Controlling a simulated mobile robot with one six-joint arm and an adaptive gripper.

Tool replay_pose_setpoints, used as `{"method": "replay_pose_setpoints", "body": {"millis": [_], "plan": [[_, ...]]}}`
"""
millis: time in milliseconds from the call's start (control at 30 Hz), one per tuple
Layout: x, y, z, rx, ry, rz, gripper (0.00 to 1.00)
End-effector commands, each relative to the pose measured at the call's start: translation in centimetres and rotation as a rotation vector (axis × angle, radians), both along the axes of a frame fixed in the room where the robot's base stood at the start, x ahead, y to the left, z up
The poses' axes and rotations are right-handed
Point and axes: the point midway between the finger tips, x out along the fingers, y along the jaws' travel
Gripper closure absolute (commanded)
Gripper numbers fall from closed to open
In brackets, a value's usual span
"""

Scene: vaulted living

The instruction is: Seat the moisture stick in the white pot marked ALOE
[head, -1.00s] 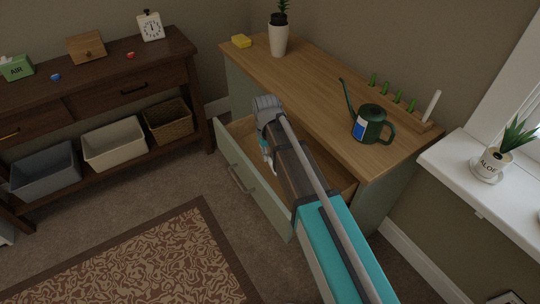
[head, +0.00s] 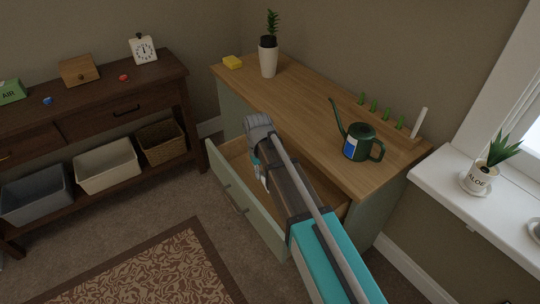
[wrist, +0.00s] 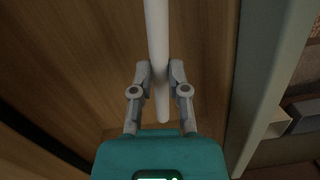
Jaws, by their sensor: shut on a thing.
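In the wrist view my gripper (wrist: 160,75) is shut on a long white stick (wrist: 157,30), which passes between the two fingers. The stick's rounded end shows just in front of the gripper body, over the wooden inside of the open drawer (head: 229,199). In the head view my gripper (head: 263,180) hangs over this drawer, and my arm hides much of it. The white pot marked ALOE (head: 478,181) stands upright on the white windowsill at the right, with a spiky green plant in it. My gripper is well apart from that pot.
A green watering can (head: 360,143), a white-potted plant (head: 268,58) and a yellow sponge (head: 232,62) stand on the wooden dresser top (head: 300,105). A rack at its back right holds green pegs and another white stick (head: 419,122). A saucer (head: 536,229) sits on the sill.

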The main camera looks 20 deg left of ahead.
Motion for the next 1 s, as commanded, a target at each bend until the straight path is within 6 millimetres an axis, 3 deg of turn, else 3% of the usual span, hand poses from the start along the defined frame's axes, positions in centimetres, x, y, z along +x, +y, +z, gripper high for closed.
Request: {"method": "replay_pose_setpoints", "body": {"millis": [267,667,1000], "plan": [[0.0,0.0,1.4,0.000,0.000,0.000,1.00],[0.0,0.0,5.3,0.000,0.000,0.000,1.00],[0.0,0.0,6.7,0.000,0.000,0.000,1.00]]}}
